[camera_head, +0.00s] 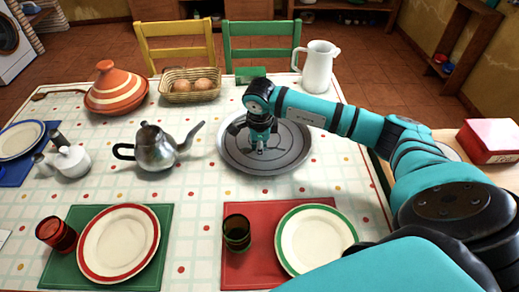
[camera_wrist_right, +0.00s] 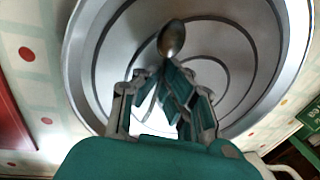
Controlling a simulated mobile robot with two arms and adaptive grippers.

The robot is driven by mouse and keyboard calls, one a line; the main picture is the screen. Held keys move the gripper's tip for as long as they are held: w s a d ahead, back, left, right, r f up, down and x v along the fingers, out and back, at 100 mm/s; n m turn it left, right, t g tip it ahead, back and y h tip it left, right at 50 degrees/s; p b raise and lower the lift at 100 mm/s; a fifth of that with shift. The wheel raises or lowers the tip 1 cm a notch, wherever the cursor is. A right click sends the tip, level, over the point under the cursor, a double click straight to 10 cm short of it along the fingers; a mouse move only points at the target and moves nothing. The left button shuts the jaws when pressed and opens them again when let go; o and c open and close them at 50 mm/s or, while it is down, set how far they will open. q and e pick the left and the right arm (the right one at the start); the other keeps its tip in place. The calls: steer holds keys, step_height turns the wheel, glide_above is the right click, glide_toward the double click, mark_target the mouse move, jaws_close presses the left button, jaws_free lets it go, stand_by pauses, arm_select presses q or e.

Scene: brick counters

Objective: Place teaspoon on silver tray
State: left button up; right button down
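The round silver tray (camera_head: 290,158) lies on the table, and its ringed surface (camera_wrist_right: 235,50) fills most of the right wrist view. My right gripper (camera_head: 258,146) points down over the tray. In the right wrist view its fingers (camera_wrist_right: 158,72) close in on the handle of the teaspoon (camera_wrist_right: 171,38). The spoon's bowl sticks out past the fingertips, over the tray. I cannot tell whether the spoon touches the tray. In the head view the spoon cannot be made out. My left gripper is not in view.
A silver teapot (camera_head: 155,148) stands left of the tray. A green-rimmed plate (camera_head: 315,240) and a dark cup (camera_head: 237,232) sit in front on a red mat (camera_head: 262,215).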

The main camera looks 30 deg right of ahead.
steer(key=shift+s+f+b, duration=0.3)
steer(key=shift+f+b, duration=0.3)
steer(key=c, duration=1.5)
jaws_free()
steer(key=shift+f, duration=0.2)
steer(key=shift+w, duration=0.1)
steer(key=shift+r, duration=0.15)
steer(key=shift+r+p, duration=0.25)
steer(key=shift+p, duration=0.1)
steer(key=shift+w+r+p, duration=0.1)
steer(key=shift+r+p, duration=0.35)
steer(key=shift+r, duration=0.05)
steer(key=r, duration=0.4)
steer(key=s+r, duration=0.1)
steer(key=r, duration=0.3)
steer(key=a+r+b, duration=0.1)
steer(key=r, duration=0.2)
steer(key=shift+s+r, duration=0.2)
steer(key=shift+r, duration=0.2)
